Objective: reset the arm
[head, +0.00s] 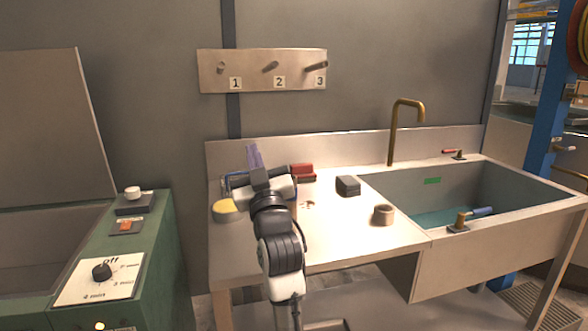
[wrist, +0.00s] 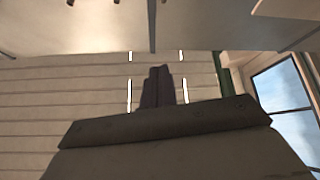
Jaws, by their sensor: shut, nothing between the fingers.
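My arm (head: 282,255) reaches up from the bottom of the head view, in front of the steel counter. My gripper (head: 253,150) is at its upper end, over the back left of the counter, with narrow fingers pointing up. In the wrist view my gripper (wrist: 158,70) shows dark fingers close together, shut and empty. Behind them are pale panels with bright light strips. My arm hides part of the counter and the things behind it.
The counter (head: 345,238) holds a yellow-topped item (head: 227,210), a red block (head: 302,171), a dark block (head: 348,186) and a small round cup (head: 383,215). A sink (head: 505,212) with a brass tap (head: 392,130) is right. A green machine (head: 128,262) stands left. A peg board (head: 262,71) hangs behind.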

